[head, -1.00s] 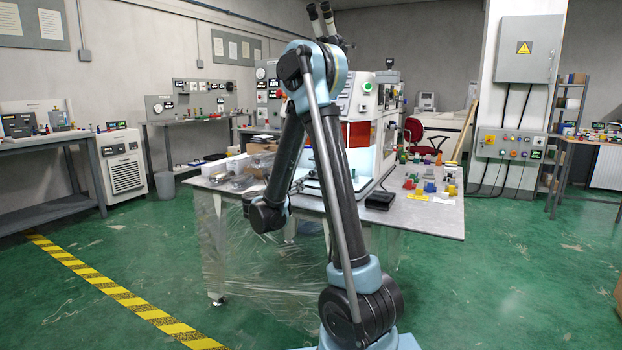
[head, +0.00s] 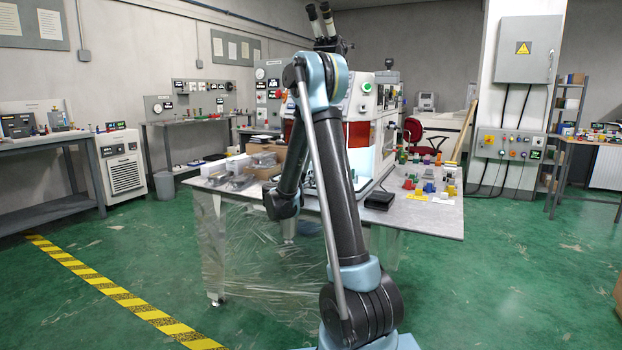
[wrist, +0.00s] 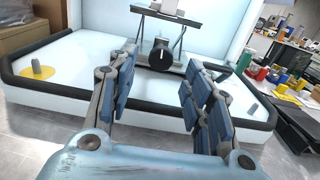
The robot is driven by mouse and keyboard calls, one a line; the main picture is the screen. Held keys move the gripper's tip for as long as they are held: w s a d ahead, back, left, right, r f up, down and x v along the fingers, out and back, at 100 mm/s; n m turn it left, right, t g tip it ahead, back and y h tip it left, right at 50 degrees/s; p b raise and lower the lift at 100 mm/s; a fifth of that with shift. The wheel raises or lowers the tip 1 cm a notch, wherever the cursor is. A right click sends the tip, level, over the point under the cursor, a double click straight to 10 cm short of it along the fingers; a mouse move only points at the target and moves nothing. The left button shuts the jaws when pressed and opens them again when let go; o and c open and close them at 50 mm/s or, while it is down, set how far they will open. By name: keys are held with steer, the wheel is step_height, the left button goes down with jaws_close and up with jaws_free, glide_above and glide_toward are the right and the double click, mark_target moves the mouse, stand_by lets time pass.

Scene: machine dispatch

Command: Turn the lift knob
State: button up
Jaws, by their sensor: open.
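In the wrist view, a round black knob (wrist: 160,55) with a white pointer mark sits below a small raised platform (wrist: 160,20) on a white machine. The pointer stands roughly upright. I take it to be the lift knob. My gripper (wrist: 159,72) is open, with its blue-padded fingers spread to either side of the knob's line. The knob shows between the fingertips and beyond them; I see no contact. In the head view my arm hides the gripper and the knob. The white machine (head: 362,104) shows partly behind my arm.
The machine's white tray has a black rim (wrist: 50,108) close to the fingers. A grey peg on a yellow disc (wrist: 38,72) stands at left. Coloured parts (head: 430,187) and a black box (head: 379,200) lie on the table (head: 440,222) to the right.

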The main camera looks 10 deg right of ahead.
steer(key=shift+x, duration=2.9)
steer(key=c, duration=1.1)
